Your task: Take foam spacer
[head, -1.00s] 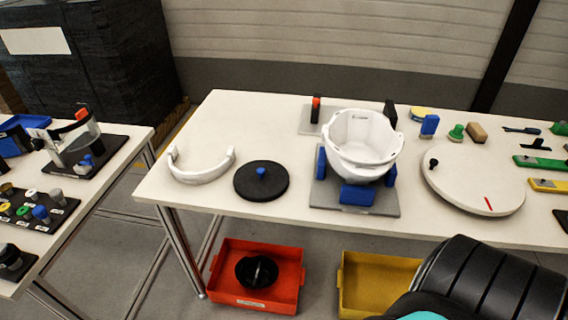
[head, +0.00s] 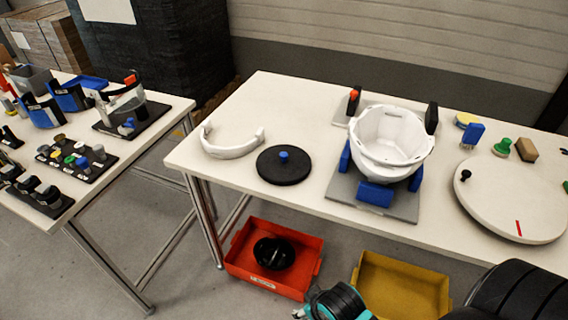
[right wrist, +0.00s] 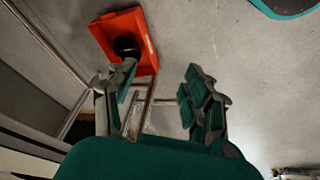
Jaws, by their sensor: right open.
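I cannot tell for sure which thing is the foam spacer. A small tan block (head: 525,149) lies at the right of the main table, and several small grey, green, yellow and blue pieces stand on a black board (head: 88,172) on the left table. My right gripper (right wrist: 157,98) is open and empty in the right wrist view, its two fingers apart over the floor, with the red bin (right wrist: 146,30) beyond. My left gripper is not in view.
The main table (head: 240,195) bears a white helmet shell (head: 390,130) in a blue-padded fixture, a black disc (head: 295,170), a white curved band (head: 230,149) and a round turntable (head: 510,205). Red (head: 240,262) and yellow (head: 400,270) bins stand below. Floor is clear between the tables.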

